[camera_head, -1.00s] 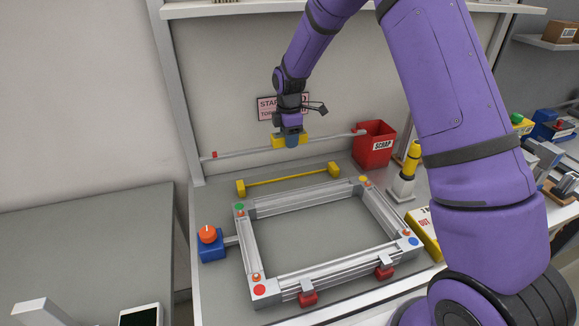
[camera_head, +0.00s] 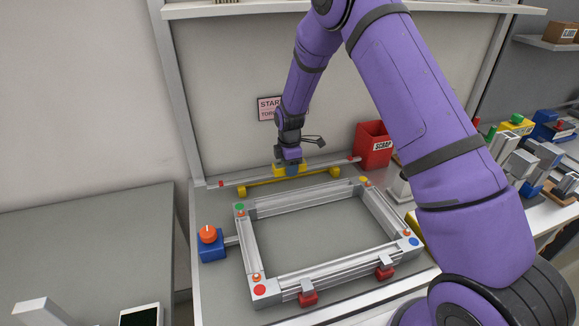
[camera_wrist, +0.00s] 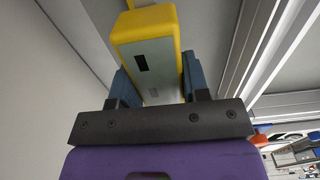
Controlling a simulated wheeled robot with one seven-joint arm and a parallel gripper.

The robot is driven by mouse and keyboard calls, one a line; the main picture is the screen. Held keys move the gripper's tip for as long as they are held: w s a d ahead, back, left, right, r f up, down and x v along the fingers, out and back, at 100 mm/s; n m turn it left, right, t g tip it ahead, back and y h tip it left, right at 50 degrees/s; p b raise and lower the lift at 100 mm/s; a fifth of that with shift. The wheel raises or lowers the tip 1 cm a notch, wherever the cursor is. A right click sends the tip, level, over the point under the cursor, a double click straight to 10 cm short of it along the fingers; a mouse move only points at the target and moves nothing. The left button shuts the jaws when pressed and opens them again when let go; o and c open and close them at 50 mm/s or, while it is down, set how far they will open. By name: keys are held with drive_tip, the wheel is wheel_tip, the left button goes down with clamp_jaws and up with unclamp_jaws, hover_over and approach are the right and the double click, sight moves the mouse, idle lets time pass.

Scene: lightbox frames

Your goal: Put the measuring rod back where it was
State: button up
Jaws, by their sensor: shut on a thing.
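The measuring rod (camera_head: 247,179) is a thin grey bar with red ends and a yellow block at its middle. My gripper (camera_head: 290,165) is shut on that yellow block, low at the back of the bench. In the wrist view the blue fingers of my gripper (camera_wrist: 157,80) are on either side of the yellow block (camera_wrist: 146,20). The rod lies roughly level, along the far side of the yellow rest (camera_head: 241,189), which has two end blocks. The rod overlaps the rest in the picture; I cannot tell whether they touch.
An aluminium frame (camera_head: 250,258) with coloured corner dots and red clamps (camera_head: 309,298) fills the middle of the bench. A blue box with an orange knob (camera_head: 209,243) stands at its left. A red scrap bin (camera_head: 372,147) stands at the back right, close to the rod's right end.

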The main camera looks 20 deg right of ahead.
drive_tip(key=shift+f, duration=0.2)
drive_tip(key=o, duration=1.1)
wheel_tip(320, 180, up, 13)
drive_tip(key=shift+f, duration=0.2)
